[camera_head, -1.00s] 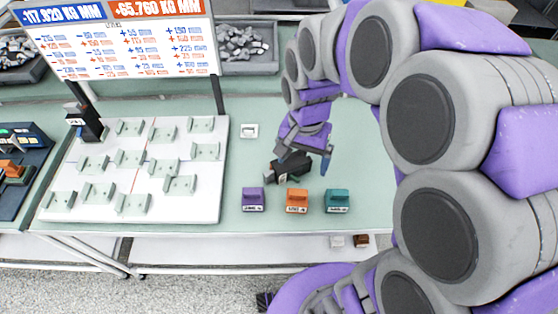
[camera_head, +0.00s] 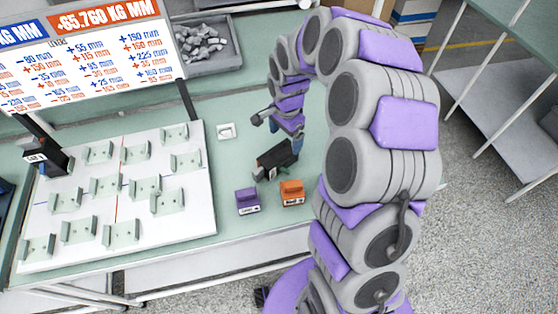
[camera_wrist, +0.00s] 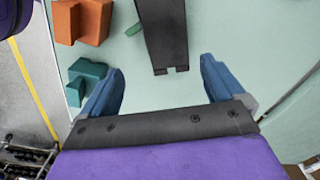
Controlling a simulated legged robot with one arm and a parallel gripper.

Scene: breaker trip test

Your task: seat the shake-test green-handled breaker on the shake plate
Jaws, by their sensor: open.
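A dark grey breaker (camera_head: 276,159) lies on the pale green table, right of the white board. In the wrist view the dark breaker body (camera_wrist: 166,35) has a small green handle (camera_wrist: 163,23) at its left side. My gripper (camera_head: 279,132) is open and empty beside the breaker. In the wrist view its blue fingertips (camera_wrist: 163,68) are spread either side of the breaker's near end, apart from it. The white board (camera_head: 193,217) bears several pale brackets and could be the shake plate; I see no label on it. A black breaker (camera_head: 48,157) stands at its left corner.
Purple (camera_head: 247,200) and orange (camera_head: 292,193) blocks stand in front of the breaker. A teal block (camera_wrist: 86,80) shows in the wrist view. A small white socket-like piece (camera_head: 226,131) lies behind. A grey tray (camera_head: 235,52) and a sign (camera_head: 95,55) stand farther back.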

